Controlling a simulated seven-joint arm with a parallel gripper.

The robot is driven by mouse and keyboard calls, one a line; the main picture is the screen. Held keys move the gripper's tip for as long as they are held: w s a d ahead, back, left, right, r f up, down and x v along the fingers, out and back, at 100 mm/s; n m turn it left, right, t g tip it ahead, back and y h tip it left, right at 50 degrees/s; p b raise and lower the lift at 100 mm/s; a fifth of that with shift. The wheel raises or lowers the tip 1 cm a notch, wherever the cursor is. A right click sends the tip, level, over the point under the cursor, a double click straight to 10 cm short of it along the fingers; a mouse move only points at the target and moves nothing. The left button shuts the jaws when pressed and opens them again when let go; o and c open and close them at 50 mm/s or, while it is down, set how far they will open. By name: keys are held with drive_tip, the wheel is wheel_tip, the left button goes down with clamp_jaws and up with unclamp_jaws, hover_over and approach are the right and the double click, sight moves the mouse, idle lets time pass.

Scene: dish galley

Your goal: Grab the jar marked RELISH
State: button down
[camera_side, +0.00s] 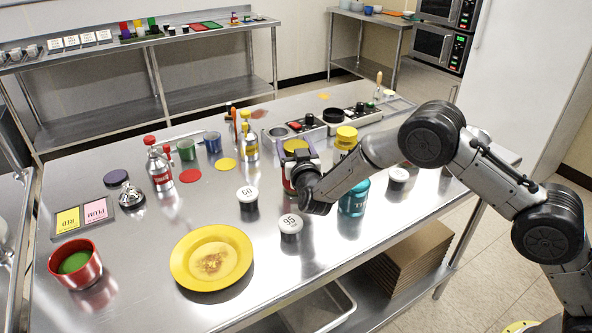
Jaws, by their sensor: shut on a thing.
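My gripper (300,162) is closed around a jar with a yellow lid (295,146) near the middle of the steel table. The gripper hides most of this jar, and I cannot read any label on it. I cannot tell whether the jar is on the table or slightly lifted. Another yellow-lidded jar (346,136) stands just behind to the right. A teal jar (353,196) with a partly hidden label starting with T stands to the right, behind my arm. The word RELISH is not readable anywhere in view.
White-topped pieces marked 95 (290,226) and 60 (247,197) stand near the gripper. A yellow plate (211,257) lies in front. A red bottle (158,168) and a yellow bottle (249,140) stand to the left. Bare steel lies at front right.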

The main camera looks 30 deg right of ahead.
drive_tip(key=shift+r, duration=0.3)
